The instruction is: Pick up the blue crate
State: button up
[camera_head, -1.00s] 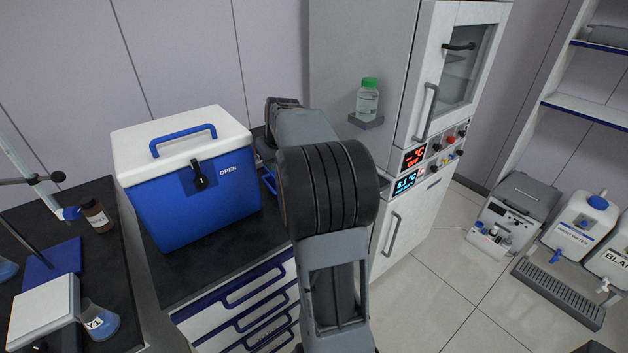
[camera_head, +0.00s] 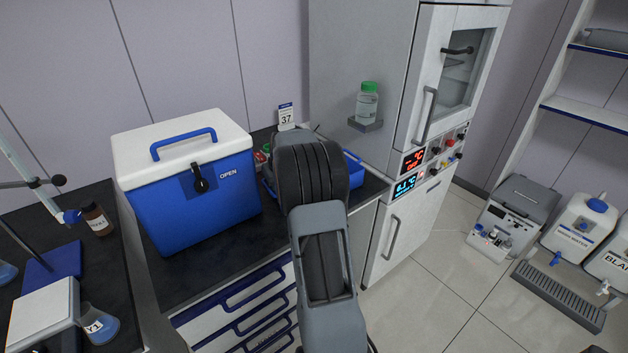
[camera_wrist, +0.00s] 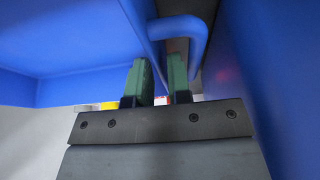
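The blue crate (camera_head: 354,168) is on the dark counter, mostly hidden behind my arm in the head view. Its right part shows to the right of the arm, and small red and green items show at its left end. In the wrist view, blue walls (camera_wrist: 75,30) and a rounded blue handle (camera_wrist: 182,29) fill the upper part. My gripper (camera_wrist: 160,65) has two green fingers with a gap between them, close to the handle. I cannot tell whether they touch it. The gripper is hidden in the head view.
A blue cooler box (camera_head: 205,205) with a white lid stands close to the left of my arm. A tag marked 37 (camera_head: 286,115) stands behind. A tall grey cabinet (camera_head: 360,60) with a bottle (camera_head: 367,103) on a small ledge rises at right.

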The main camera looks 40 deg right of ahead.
jog(key=shift+x, duration=1.45)
grip_shut()
jog(key=shift+r, duration=0.15)
